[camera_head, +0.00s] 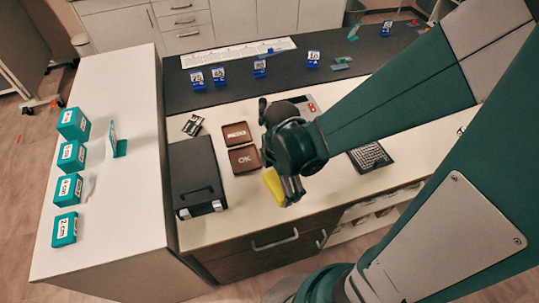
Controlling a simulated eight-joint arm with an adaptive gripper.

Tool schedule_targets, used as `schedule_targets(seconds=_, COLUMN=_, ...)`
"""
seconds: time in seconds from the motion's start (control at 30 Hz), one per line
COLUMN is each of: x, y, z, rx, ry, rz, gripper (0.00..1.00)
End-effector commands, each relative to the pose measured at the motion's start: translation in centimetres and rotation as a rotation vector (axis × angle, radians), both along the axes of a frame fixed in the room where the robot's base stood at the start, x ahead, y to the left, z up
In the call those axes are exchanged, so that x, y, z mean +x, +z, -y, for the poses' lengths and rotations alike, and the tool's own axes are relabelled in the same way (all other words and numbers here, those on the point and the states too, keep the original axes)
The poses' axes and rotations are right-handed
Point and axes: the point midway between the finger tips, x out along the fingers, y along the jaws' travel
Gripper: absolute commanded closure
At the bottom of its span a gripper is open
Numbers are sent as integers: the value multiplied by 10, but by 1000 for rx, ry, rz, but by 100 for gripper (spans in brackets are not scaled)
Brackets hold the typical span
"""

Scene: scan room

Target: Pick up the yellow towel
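The yellow towel (271,182) lies at the front of the cream counter, partly hidden behind my gripper. Only a small yellow patch shows, to the left of the fingers. My gripper (293,195) points down over the counter's front edge area, just right of the visible yellow patch. The fingers appear close to the towel, but I cannot tell whether they touch it. The finger gap is too small and too covered to read.
A black case (197,170) and two brown boxes, the nearer marked OK (245,159), stand left of my gripper. A black keypad (370,156) lies to the right. Blue numbered markers (218,76) stand on the dark mat (420,60). Teal boxes (66,229) line the left counter.

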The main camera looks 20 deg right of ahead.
Motion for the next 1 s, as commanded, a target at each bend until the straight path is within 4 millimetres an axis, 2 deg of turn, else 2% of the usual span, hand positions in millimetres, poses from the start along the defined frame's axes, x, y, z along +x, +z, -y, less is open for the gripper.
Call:
schedule_targets(seconds=0.1, x=1, y=-12, z=0, rx=0, ry=0, rz=0, gripper=4)
schedule_targets(seconds=0.3, x=0, y=-22, z=0, rx=0, ry=0, rz=0, gripper=4)
schedule_targets(seconds=0.93, x=0, y=-23, z=0, rx=0, ry=0, rz=0, gripper=4)
schedule_targets(seconds=1.0, x=0, y=-23, z=0, rx=0, ry=0, rz=0, gripper=10)
